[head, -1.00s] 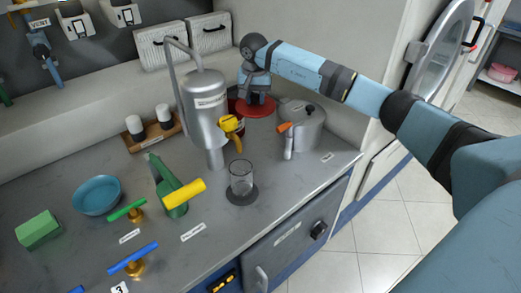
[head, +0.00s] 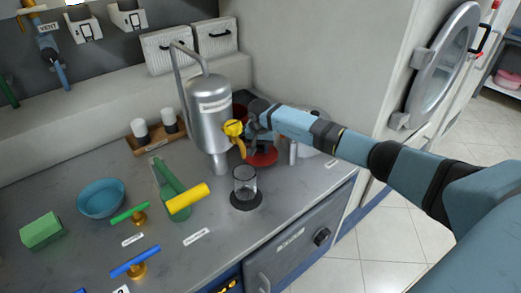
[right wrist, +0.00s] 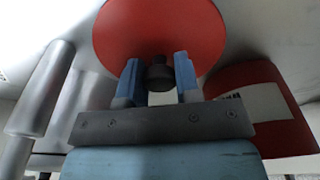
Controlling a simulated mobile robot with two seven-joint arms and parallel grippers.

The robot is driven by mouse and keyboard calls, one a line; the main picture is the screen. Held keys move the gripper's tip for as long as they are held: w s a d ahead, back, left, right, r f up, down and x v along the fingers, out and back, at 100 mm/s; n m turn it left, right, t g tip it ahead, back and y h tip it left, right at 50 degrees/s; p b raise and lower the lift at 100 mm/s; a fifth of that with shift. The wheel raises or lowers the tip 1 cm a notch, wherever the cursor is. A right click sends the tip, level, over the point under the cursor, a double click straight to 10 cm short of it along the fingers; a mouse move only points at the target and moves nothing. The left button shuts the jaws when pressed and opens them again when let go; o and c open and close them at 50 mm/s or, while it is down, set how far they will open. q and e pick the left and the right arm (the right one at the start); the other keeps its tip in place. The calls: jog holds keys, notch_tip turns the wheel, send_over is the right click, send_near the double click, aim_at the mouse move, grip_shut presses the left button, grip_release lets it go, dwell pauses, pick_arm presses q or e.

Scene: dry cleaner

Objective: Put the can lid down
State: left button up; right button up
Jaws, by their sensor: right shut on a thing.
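The can lid is a red disc (head: 264,158) with a dark knob; in the right wrist view it fills the upper middle (right wrist: 160,30). My right gripper (head: 257,138) is shut on the lid's knob, with both fingers beside the knob in the right wrist view (right wrist: 158,76). The lid is right of the steel tank, low over the counter; I cannot tell if it touches. The red can (right wrist: 262,105) with a pale label stands to the right in the right wrist view, and is mostly hidden behind the tank and arm in the head view. My left gripper is out of view.
The steel tank (head: 211,112) with a yellow tap (head: 234,129) stands close left of the lid. A glass beaker (head: 245,181) stands on a dark disc in front. A steel pot (head: 313,121) is partly hidden behind my arm. The counter's right front (head: 300,187) is clear.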

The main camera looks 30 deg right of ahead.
jog(key=shift+f, duration=0.7)
jog(key=o, duration=0.9)
jog(key=shift+f, duration=0.1)
